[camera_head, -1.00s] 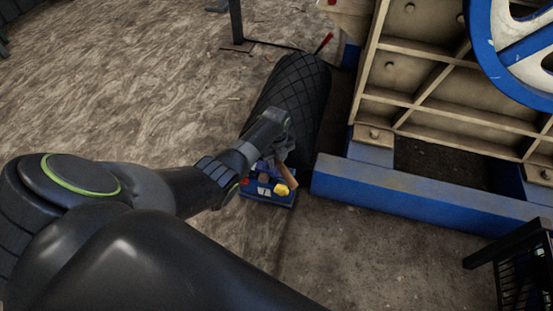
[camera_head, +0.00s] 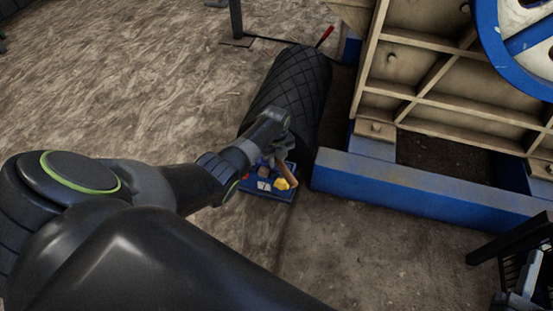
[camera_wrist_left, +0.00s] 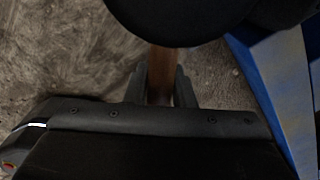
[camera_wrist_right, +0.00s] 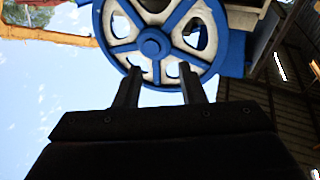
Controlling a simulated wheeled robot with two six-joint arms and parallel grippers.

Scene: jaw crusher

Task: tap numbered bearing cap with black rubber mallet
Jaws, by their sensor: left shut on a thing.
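My left gripper (camera_wrist_left: 160,88) is shut on the brown wooden handle (camera_wrist_left: 160,62) of the mallet. The mallet's black head (camera_wrist_left: 185,18) fills the top of the left wrist view. In the head view my left gripper (camera_head: 282,150) is above a small blue tray, with part of the wooden handle (camera_head: 288,174) showing beside it. My right gripper (camera_wrist_right: 157,85) has its fingers apart with nothing between them, with the blue and white crusher wheel (camera_wrist_right: 150,42) beyond. I cannot make out a numbered bearing cap in any view.
The blue tray (camera_head: 262,191) holds small items, including a yellow one. A large black ribbed roll (camera_head: 292,88) lies behind it. The crusher's blue base beam (camera_head: 420,186) and beige ribbed body (camera_head: 425,75) stand at right. Open floor lies left.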

